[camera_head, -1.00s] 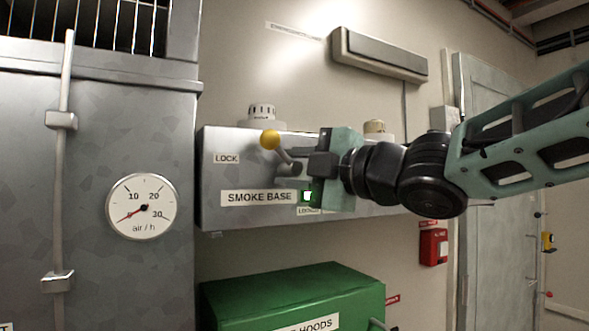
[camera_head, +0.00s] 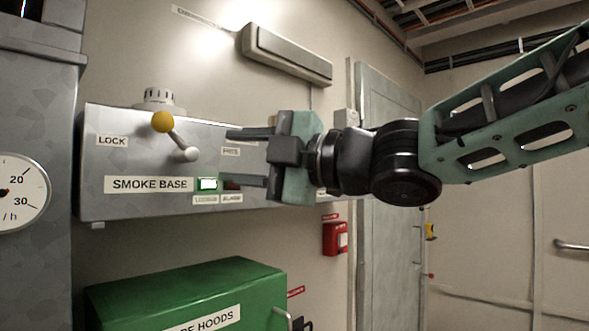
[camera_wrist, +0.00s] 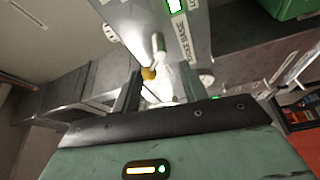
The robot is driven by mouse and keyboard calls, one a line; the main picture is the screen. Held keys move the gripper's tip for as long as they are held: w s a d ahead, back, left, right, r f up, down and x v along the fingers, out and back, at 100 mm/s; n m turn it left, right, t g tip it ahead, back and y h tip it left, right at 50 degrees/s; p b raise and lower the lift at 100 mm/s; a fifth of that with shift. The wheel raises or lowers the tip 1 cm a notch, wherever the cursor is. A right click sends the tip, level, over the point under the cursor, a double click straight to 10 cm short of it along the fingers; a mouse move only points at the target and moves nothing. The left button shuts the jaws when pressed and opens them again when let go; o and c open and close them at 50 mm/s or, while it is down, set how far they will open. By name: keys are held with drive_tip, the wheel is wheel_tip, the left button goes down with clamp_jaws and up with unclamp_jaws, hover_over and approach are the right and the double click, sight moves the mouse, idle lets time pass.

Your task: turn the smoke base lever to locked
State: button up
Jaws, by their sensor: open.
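The smoke base lever has a yellow ball knob (camera_head: 162,121) on a short grey shaft. The shaft slants up and left from its pale hub (camera_head: 188,153), toward the side of the LOCK label (camera_head: 112,141). The green lamp (camera_head: 208,184) above the LOCKED label is lit; the lamp beside it is dark. My gripper (camera_head: 225,157) is open and empty, right of the lever, fingers pointing left and apart from the knob. In the wrist view, the yellow knob (camera_wrist: 149,73) shows beyond the open gripper (camera_wrist: 160,78).
The lever sits on a grey wall box (camera_head: 100,190) labelled SMOKE BASE, with a round white detector (camera_head: 159,98) on top. A green hoods box (camera_head: 190,290) stands below. A grey cabinet with a gauge (camera_head: 20,192) is at the left. Open room lies at the right.

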drive_tip(key=b+v, duration=0.1)
drive_tip(key=v, duration=0.7)
drive_tip(key=shift+w+a, duration=0.1)
drive_tip(key=w+d+f+m+t+h, duration=0.1)
drive_tip(key=d+f+m+h, duration=0.45)
drive_tip(key=f, duration=0.75)
drive_tip(key=d+f+m+t+h, duration=0.2)
drive_tip(key=f+m+h, duration=0.4)
drive_tip(key=f+m, duration=0.55)
drive_tip(key=s+d+f+m+g+h, duration=0.2)
drive_tip(key=s+d+f+m+g, duration=0.1)
drive_tip(key=s+f, duration=0.4)
drive_tip(key=s+d+f+m+g+h, duration=0.2)
drive_tip(key=s+d+f+g, duration=0.3)
drive_tip(key=s+f, duration=0.3)
drive_tip(key=s+h, duration=0.1)
drive_tip(key=s, duration=0.2)
drive_tip(key=shift+s+d+f+m+g+h, duration=0.25)
drive_tip(key=shift+d+f+m+g+h, duration=0.1)
drive_tip(key=shift+d+m+g, duration=0.05)
